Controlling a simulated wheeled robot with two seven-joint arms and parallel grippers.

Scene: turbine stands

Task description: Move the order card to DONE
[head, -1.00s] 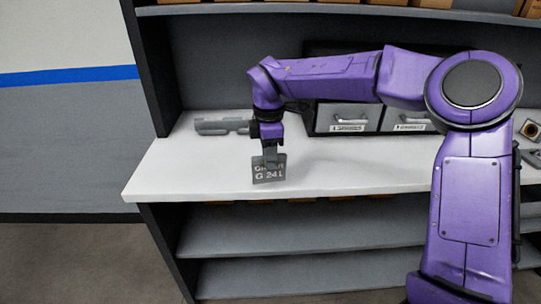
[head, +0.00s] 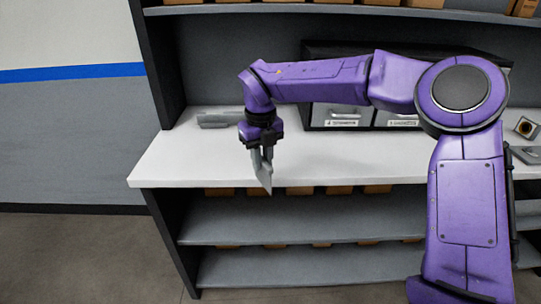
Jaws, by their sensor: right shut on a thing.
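My right gripper (head: 262,160) hangs over the front edge of the white worktop, fingers pointing down. It is shut on the grey order card (head: 266,179), which shows nearly edge-on, so its lettering cannot be read. The card's lower end hangs at or just past the worktop's front edge. My left gripper is not in the picture. I see no spot that I can read as DONE.
A grey holder-like block (head: 218,119) lies at the back left of the white worktop (head: 185,165). A dark cabinet with labelled grey drawers (head: 341,115) stands behind my right arm. Shelves with brown boxes (head: 377,189) are below. The worktop's left part is clear.

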